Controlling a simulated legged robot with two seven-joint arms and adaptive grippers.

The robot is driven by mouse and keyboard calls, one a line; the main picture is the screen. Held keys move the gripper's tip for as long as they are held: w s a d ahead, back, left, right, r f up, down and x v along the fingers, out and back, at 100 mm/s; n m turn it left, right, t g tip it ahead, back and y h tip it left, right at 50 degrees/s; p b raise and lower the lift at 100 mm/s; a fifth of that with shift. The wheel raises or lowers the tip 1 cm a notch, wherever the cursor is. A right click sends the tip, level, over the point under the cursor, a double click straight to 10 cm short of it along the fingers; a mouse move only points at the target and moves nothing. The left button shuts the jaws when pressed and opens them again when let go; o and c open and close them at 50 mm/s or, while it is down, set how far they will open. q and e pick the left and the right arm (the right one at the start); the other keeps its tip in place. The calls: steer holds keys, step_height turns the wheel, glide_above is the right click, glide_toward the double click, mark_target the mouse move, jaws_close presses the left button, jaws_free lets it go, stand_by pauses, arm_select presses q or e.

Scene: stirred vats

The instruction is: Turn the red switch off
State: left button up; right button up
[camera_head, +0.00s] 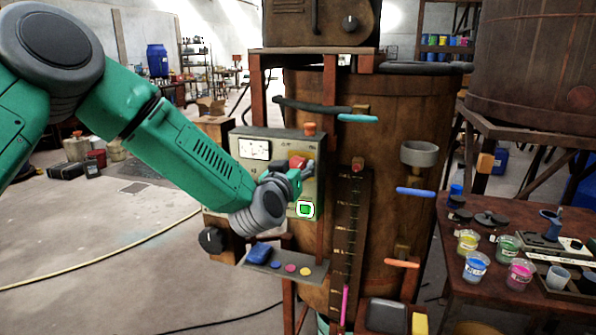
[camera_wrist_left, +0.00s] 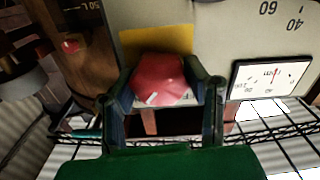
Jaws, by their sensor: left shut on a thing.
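The red switch (camera_head: 298,162) is a rotary knob on the beige control panel (camera_head: 243,170) of the vat stand. In the left wrist view it shows as a faceted red knob (camera_wrist_left: 160,79) with a short white mark at its lower left, on a yellow plate (camera_wrist_left: 158,42). My left gripper (camera_head: 296,176) is at the panel, shut on the red switch. In the left wrist view its two fingers (camera_wrist_left: 168,88) stand on either side of the knob. In the head view the gripper hides part of the switch. My right gripper is not in view.
A green lit button (camera_head: 305,209) sits just below the switch, and a dial gauge (camera_head: 254,149) sits to its left. A shelf with coloured buttons (camera_head: 286,268) juts out below. Coloured handles (camera_head: 415,192) stick out from the vat. A table with paint cups (camera_head: 476,266) stands at the right.

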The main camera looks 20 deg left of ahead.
arm_select(q)
steer(key=n+b, duration=0.2)
steer(key=n, duration=0.2)
steer(key=shift+a+f+b, duration=0.1)
steer(key=shift+f+b, duration=0.05)
steer(key=shift+b, duration=0.15)
steer(key=n+b, duration=0.3)
steer(key=n, duration=0.2)
steer(key=shift+f, duration=0.1)
steer(key=n+b, duration=0.3)
steer(key=n, duration=0.1)
steer(key=shift+f, duration=0.1)
steer(key=shift+n+b, duration=1.05)
steer(key=shift+n, duration=0.65)
steer(key=o, duration=1.2)
steer(key=shift+c, duration=0.2)
steer(key=shift+a, duration=0.15)
